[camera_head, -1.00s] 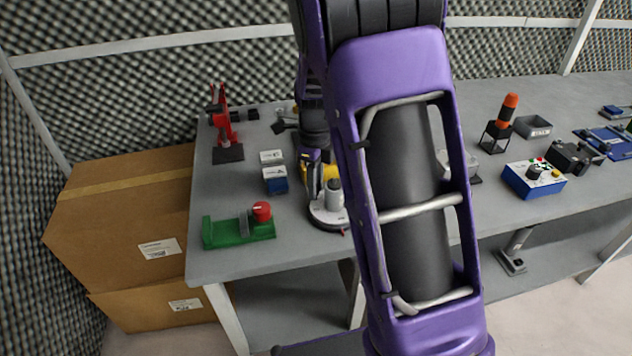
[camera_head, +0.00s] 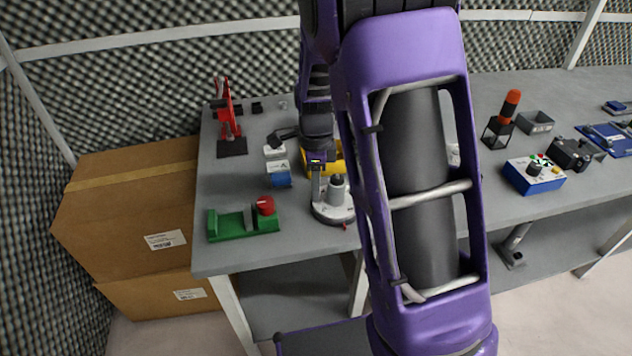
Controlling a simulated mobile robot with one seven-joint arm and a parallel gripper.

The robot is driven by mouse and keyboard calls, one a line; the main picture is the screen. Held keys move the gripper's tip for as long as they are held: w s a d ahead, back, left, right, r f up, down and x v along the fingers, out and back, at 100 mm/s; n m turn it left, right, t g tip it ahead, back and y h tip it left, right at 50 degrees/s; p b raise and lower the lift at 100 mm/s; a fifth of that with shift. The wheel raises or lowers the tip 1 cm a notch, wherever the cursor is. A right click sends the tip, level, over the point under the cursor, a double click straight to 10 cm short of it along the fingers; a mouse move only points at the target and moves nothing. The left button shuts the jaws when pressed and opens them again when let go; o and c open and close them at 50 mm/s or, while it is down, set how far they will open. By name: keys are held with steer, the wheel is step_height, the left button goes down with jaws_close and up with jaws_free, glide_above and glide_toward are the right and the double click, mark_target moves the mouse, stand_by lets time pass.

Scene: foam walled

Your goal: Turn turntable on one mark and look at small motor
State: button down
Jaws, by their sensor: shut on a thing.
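The turntable (camera_head: 332,217) is a low round grey disc with a dark base near the front edge of the table. A small grey upright cylinder, which looks like the small motor (camera_head: 337,188), stands on it. A small red mark (camera_head: 346,227) shows at the disc's front right rim. My gripper (camera_head: 317,190) points down at the left side of the disc, beside the motor. It looks shut on a part of the turntable, but its fingertips are small and the part held is hard to make out. Scale marks cannot be read.
Cardboard boxes (camera_head: 120,215) stand left. A blue control box (camera_head: 534,176) sits right. My forearm hides the table's middle.

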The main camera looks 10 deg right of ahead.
mark_target(326, 213)
steer(key=shift+s+n, duration=0.3)
steer(key=shift+n, duration=0.45)
steer(key=shift+s+n, duration=0.3)
steer(key=shift+n, duration=0.45)
steer(key=shift+s+n+p, duration=0.2)
steer(key=shift+s+n, duration=0.1)
steer(key=shift+n, duration=0.4)
steer(key=shift+s+n+p, duration=0.2)
steer(key=shift+s+n, duration=0.1)
steer(key=shift+n, duration=0.4)
steer(key=shift+s+d+n, duration=0.2)
steer(key=shift+s+n, duration=0.1)
steer(key=shift+n, duration=0.55)
steer(key=shift+s+d+n, duration=0.2)
steer(key=shift+s+n, duration=0.1)
steer(key=shift+n, duration=0.5)
steer(key=shift+s+d+n, duration=0.2)
steer(key=shift+s+n, duration=0.1)
steer(key=shift+n, duration=0.85)
steer(key=c, duration=0.7)
jaws_free()
steer(key=shift+s, duration=0.1)
steer(key=shift+c, duration=0.2)
steer(key=shift+r, duration=0.1)
step_height(326, 213, up, 17)
steer(key=p, duration=0.2)
steer(key=shift+r+p, duration=0.15)
steer(key=shift+p, duration=0.25)
